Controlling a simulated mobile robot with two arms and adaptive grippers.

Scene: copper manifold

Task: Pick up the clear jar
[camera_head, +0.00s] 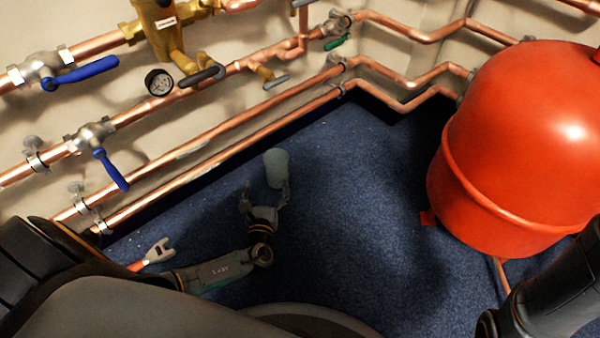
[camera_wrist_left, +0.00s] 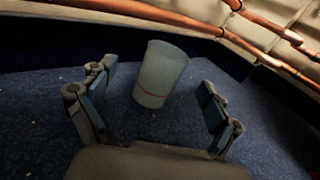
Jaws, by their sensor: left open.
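The clear jar (camera_head: 275,168) is a pale, translucent cylinder standing on the blue carpet in the head view. In the left wrist view the jar (camera_wrist_left: 160,74) stands ahead, with a thin red line near its bottom. My left gripper (camera_head: 264,196) is open just in front of the jar. In the left wrist view its two fingers (camera_wrist_left: 150,95) are spread wide, with the jar beyond and between them. The fingers do not appear to touch it. My right gripper is not in view; only part of my right arm shows at the lower right.
Copper pipes (camera_head: 225,140) with blue-handled valves (camera_head: 80,73) and a pressure gauge (camera_head: 158,82) run along the wall behind the jar. A large red tank (camera_head: 520,150) stands at the right. A grey-ended tool (camera_head: 158,251) lies at the left. Carpet between jar and tank is clear.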

